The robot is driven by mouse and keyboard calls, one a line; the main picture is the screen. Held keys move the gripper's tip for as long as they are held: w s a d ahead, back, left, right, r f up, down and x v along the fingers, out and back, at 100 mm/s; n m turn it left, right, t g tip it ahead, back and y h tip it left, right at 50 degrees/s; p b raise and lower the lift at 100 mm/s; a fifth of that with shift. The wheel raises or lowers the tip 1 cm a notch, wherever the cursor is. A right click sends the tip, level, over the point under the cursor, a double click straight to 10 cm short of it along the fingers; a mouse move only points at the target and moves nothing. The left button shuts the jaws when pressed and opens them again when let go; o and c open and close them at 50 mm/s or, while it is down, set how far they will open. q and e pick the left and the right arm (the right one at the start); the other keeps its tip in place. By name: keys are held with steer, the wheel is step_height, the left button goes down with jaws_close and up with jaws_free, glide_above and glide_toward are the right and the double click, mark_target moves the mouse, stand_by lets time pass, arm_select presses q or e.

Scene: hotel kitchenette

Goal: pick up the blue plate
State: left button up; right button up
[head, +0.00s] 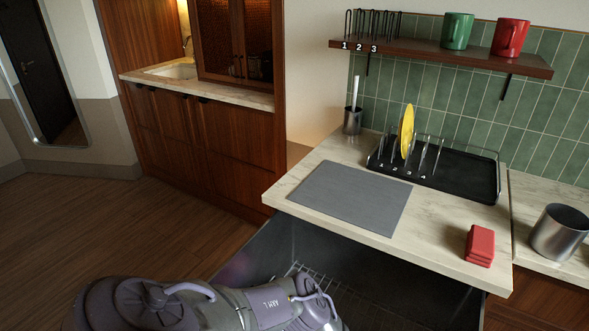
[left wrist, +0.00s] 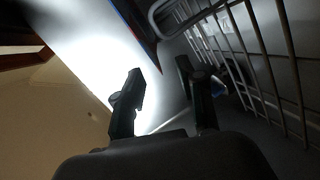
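I cannot make out a blue plate for certain in either view. A small bluish patch (left wrist: 217,86) shows behind the right finger in the left wrist view, too dark to identify. My left arm reaches over an open metal-lined appliance (head: 265,258) below the counter; its gripper is hidden in the head view. In the left wrist view my left gripper (left wrist: 160,70) has its two fingers apart, with nothing seen between them. A wire rack (left wrist: 262,65) stands close to its right. My right gripper is in neither view.
The counter holds a grey mat (head: 350,197), red blocks (head: 480,246), a metal pot (head: 560,233) and a black drying tray (head: 465,180) with numbered slots and a yellow plate (head: 407,130). A shelf (head: 440,57) above bears a green mug (head: 456,31) and a red mug (head: 510,38).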

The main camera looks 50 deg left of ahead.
arm_select(q)
steer(key=b+x, duration=0.1)
steer(key=x, duration=0.5)
steer(key=shift+a+r+b, duration=0.1)
steer(key=shift+a+b, duration=0.05)
steer(key=shift+b, duration=0.15)
steer(key=shift+a, duration=0.55)
steer(key=c, duration=0.7)
jaws_close()
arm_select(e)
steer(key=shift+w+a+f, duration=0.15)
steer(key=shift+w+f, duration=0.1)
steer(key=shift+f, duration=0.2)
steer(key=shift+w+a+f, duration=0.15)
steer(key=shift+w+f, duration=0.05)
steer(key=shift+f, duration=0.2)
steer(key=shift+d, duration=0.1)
